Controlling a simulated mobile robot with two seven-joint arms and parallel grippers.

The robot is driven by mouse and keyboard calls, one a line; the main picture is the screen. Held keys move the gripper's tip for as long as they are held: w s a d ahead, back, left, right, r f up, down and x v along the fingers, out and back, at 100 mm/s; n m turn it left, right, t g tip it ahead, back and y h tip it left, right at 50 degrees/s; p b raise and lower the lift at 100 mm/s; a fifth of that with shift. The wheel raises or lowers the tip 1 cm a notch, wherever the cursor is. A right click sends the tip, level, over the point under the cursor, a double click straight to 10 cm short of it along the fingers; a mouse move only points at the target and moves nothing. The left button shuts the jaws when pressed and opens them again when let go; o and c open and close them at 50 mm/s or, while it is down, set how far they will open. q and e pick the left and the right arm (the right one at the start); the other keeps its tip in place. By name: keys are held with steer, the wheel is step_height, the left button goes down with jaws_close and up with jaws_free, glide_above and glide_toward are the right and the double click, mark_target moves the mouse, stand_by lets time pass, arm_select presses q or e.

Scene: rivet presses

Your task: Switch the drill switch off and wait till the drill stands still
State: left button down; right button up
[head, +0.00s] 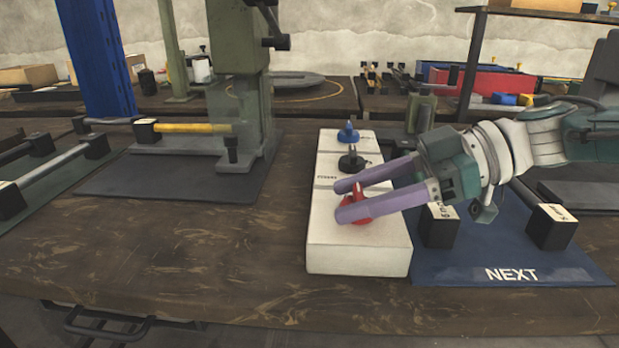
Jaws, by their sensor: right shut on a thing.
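A pale switch box (355,258) stands on the workbench with a blue knob (348,132) at the back, a black knob (352,161) in the middle and a red knob (357,203) nearest me. My right gripper (343,200) comes in from the right, its purple fingers on either side of the red knob and shut on it. The fingers partly hide the red knob. The small lettering on the box is too small to read surely. A green machine column (238,100) stands to the left; I cannot tell whether anything on it turns. My left gripper is out of view.
A blue mat (470,262) with white lettering lies right of the box, with black-ended rods on it. A yellow-sleeved rod (185,128) reaches the green machine. Rods lie on a rack at far left. The bench front left of the box is clear.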

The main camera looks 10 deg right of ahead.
steer(key=o, duration=1.4)
steer(key=shift+d+r, duration=0.1)
steer(key=shift+d, duration=0.2)
steer(key=v, duration=0.9)
steer(key=shift+s+r, duration=0.1)
